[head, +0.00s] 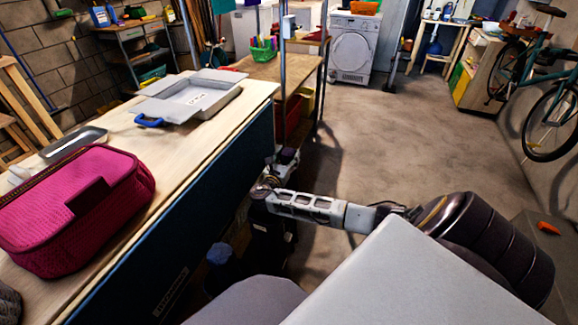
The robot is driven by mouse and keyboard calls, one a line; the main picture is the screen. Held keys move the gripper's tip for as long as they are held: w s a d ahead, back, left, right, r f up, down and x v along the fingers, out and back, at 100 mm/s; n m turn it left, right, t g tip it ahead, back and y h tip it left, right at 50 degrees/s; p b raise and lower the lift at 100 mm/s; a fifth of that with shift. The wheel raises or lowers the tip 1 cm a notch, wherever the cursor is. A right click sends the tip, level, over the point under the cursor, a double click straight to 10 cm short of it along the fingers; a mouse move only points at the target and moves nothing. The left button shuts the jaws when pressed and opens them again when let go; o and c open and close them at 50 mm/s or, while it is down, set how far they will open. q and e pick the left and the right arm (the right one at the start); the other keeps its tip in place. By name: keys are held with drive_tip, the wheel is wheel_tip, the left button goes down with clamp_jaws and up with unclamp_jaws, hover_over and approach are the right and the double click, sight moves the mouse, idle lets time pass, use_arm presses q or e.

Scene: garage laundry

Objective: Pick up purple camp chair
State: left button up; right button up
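I cannot make out a purple camp chair for certain in the head view. My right arm comes in from the lower right and reaches left to the side of the wooden table (215,140). My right gripper (272,178) is at the end of it, beside the table's dark blue side panel, small and dark against the shadow. I cannot tell whether its fingers are open or hold anything. My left gripper is not in view.
A washing machine (352,48) stands at the back. A bicycle (545,85) leans at the right wall. The middle floor (420,140) is clear.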

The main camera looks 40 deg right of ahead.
drive_tip(key=c, duration=0.4)
clamp_jaws()
drive_tip(key=shift+r, duration=0.15)
drive_tip(key=shift+w, duration=0.1)
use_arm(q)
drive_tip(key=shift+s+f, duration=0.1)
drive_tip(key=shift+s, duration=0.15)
use_arm(e)
drive_tip(key=shift+r+p, duration=0.35)
drive_tip(key=shift+r, duration=0.45)
wheel_tip(320, 180, up, 6)
drive_tip(key=shift+p, duration=0.95)
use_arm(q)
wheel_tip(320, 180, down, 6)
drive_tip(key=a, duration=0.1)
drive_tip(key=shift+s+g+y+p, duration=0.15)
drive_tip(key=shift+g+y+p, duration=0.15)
use_arm(e)
drive_tip(key=shift+d+r, duration=0.1)
drive_tip(key=shift+r, duration=1.1)
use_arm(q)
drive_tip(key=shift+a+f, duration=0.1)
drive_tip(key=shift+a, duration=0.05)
